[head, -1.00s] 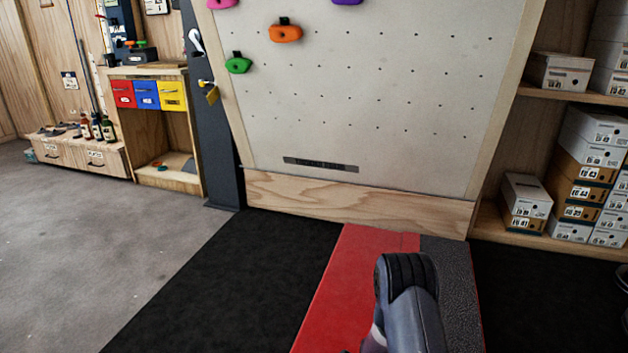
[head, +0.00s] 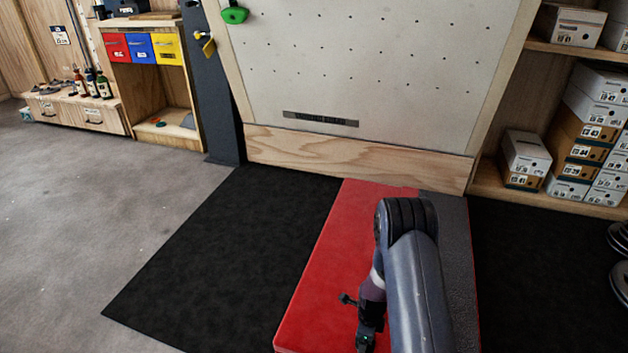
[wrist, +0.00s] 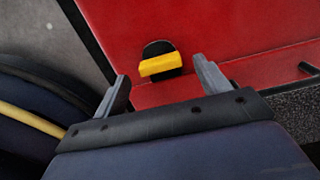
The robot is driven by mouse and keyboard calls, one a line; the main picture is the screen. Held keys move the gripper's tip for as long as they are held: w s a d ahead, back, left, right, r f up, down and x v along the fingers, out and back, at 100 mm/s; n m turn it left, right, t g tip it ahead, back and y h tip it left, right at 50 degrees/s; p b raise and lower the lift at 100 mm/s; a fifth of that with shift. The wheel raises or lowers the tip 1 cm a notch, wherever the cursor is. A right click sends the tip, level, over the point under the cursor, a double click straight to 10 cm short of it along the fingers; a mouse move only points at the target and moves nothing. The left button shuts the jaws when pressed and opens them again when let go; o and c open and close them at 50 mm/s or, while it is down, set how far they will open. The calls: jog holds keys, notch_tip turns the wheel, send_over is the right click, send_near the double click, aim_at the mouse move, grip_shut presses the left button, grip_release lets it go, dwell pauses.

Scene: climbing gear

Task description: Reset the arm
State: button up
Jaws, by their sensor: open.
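My arm (head: 410,270) reaches out over the red crash pad (head: 320,265) in the head view, bent at the elbow with its wrist part hanging down. In the wrist view my gripper (wrist: 160,68) is open, its two grey fingers spread wide with nothing held between them. Beyond the fingertips, a small yellow and black object (wrist: 159,65) shows against the red pad; I cannot tell what it is. The fingertips are not clearly visible in the head view.
The climbing wall (head: 370,70) stands behind the pad. Shoe boxes (head: 590,130) fill shelves on the right. A wooden cabinet with red, blue and yellow drawers (head: 142,48) stands at the left. Black matting (head: 220,250) and grey floor (head: 100,200) are clear at the left.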

notch_tip(320, 180, down, 3)
jog(key=shift+r+b, duration=0.2)
jog(key=shift+b, duration=0.15)
jog(key=shift+r+n+p, duration=0.2)
jog(key=shift+n+p, duration=0.2)
jog(key=shift+n, duration=0.3)
jog(key=n+p, duration=0.1)
jog(key=n, duration=0.2)
jog(key=shift+n, duration=0.4)
jog(key=n+p, duration=0.1)
jog(key=n, duration=0.2)
jog(key=shift+n, duration=0.4)
jog(key=n+p, duration=0.2)
jog(key=n, duration=0.2)
jog(key=shift+n, duration=0.3)
jog(key=n+p, duration=0.3)
jog(key=n, duration=0.1)
jog(key=shift+n, duration=0.3)
notch_tip(320, 180, up, 4)
jog(key=shift+f+p, duration=0.1)
jog(key=shift+p, duration=0.4)
jog(key=shift+r, duration=0.35)
